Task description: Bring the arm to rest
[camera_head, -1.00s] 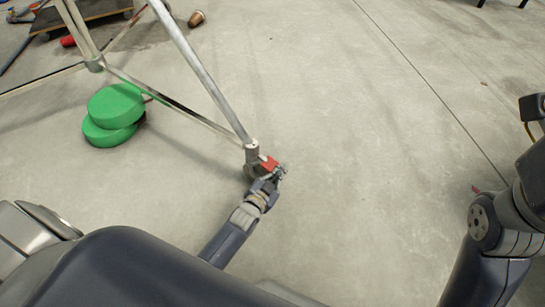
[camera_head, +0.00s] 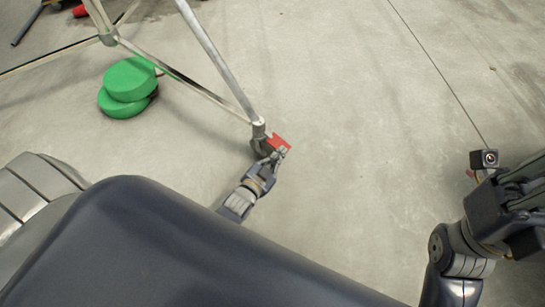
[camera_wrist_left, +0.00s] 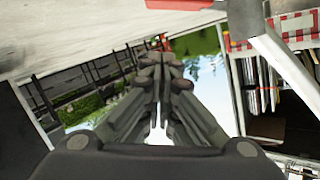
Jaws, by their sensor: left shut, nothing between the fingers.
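My left gripper (camera_head: 279,154) is low near the floor, beside the foot of a grey metal frame leg (camera_head: 224,70). A caster wheel (camera_head: 262,141) with a red part (camera_head: 279,142) sits at that foot, just above the gripper in the head view. I cannot tell whether they touch. In the left wrist view my gripper (camera_wrist_left: 158,72) has its dark fingers together with nothing between them. My right arm (camera_head: 470,245) is folded at the right edge of the head view; its fingers do not show.
Green round pads (camera_head: 128,88) lie on the floor under the frame at the left. The concrete floor (camera_head: 370,130) to the right of the frame is clear. The wrist view shows a rack-like shelf (camera_wrist_left: 275,95) at the right.

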